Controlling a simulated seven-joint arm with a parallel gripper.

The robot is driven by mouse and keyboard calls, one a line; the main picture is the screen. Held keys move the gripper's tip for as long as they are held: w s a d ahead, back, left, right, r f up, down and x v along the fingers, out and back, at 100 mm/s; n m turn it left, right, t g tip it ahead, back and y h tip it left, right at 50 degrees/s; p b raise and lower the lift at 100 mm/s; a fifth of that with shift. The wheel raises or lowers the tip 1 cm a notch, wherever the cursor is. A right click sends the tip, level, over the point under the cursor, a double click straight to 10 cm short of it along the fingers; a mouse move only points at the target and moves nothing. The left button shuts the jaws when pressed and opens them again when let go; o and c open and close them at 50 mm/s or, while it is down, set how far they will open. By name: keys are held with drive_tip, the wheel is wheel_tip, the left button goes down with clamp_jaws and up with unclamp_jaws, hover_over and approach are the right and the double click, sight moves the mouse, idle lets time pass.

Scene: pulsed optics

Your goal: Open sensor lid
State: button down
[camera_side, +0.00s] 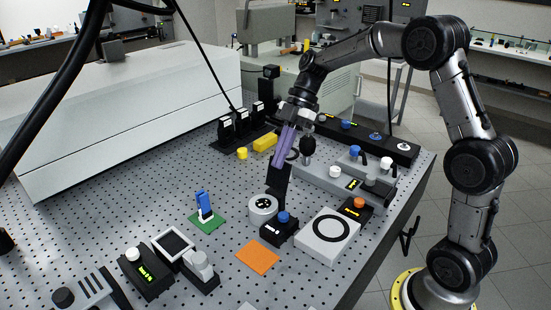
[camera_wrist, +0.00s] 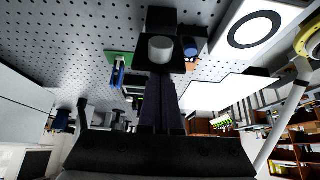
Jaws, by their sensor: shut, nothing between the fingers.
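My gripper (camera_side: 278,166) has purple fingers pointing down. It is shut with nothing between the fingers. Its fingertips are at the top of an upright black plate (camera_side: 277,185), which could be the sensor lid; I cannot tell whether they touch it. The plate stands beside a low white cylinder (camera_side: 263,207) with dark marks on top and a black box with a blue knob (camera_side: 283,218). In the wrist view the fingers (camera_wrist: 159,78) end at a dark square part with a pale cylinder (camera_wrist: 160,49) against it. The hinge is not clear.
A white block with a black ring (camera_side: 328,236) stands to the right. A green mat with a blue part (camera_side: 204,206) lies left, and an orange mat (camera_side: 258,255) lies in front. A grey unit with knobs (camera_side: 345,172) is behind right.

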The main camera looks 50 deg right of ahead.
drive_tip(key=shift+d, duration=0.4)
drive_tip(key=shift+f, duration=0.1)
idle(0.4)
